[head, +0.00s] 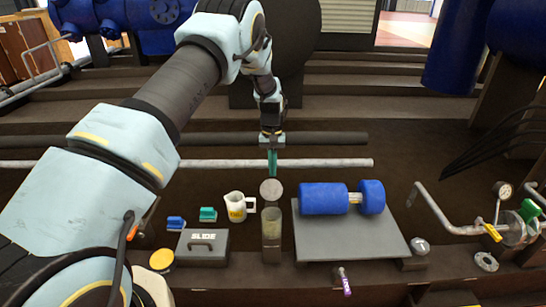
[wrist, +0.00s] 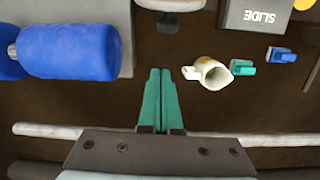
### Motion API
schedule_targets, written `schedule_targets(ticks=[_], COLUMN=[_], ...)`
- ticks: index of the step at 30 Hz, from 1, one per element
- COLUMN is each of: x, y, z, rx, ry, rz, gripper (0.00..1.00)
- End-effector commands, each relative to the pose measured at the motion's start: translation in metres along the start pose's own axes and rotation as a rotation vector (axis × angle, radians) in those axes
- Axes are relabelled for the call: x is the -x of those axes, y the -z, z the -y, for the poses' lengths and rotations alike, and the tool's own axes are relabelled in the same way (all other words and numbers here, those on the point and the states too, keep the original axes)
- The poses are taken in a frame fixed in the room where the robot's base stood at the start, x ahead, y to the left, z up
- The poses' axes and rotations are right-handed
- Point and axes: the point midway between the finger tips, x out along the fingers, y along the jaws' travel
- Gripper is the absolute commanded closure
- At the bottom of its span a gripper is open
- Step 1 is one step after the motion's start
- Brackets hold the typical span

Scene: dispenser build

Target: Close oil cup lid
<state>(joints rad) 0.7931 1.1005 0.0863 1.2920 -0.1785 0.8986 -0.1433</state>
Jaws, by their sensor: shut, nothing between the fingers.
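The oil cup (head: 271,228) is a clear-walled cup on a dark block in the middle of the head view. Its round grey lid (head: 271,190) stands raised at the cup's far side, tilted open. My gripper (head: 271,168) is just beyond the lid, pointing down, with green fingers together and empty. In the wrist view the fingers (wrist: 160,72) are shut, and the lid (wrist: 170,4) is at the top edge, apart from the fingertips. The cup is mostly out of that view.
A white jug (head: 237,207) with a yellow label, a teal block (head: 208,214), a blue block (head: 176,223) and a SLIDE box (head: 203,246) are left of the cup. A blue roller (head: 323,198) on a grey plate (head: 350,240) is at right. A pale pipe (head: 325,163) runs behind.

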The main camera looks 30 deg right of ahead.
Motion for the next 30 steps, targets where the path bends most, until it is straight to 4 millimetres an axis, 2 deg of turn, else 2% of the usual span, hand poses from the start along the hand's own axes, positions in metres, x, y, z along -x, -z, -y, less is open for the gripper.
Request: schedule_targets(ticks=[4,6,14,30], x=[-0.031,-0.021,-0.015,-0.015], y=[-0.001,-0.011,-0.035,-0.038], z=[0.0,0.0,0.0,-0.002], rx=[0.001,0.0,-0.001,0.0], ry=[0.001,0.0,0.0,0.0], rz=[0.004,0.0,0.0,-0.008], gripper=[1.0,1.0,1.0,1.0])
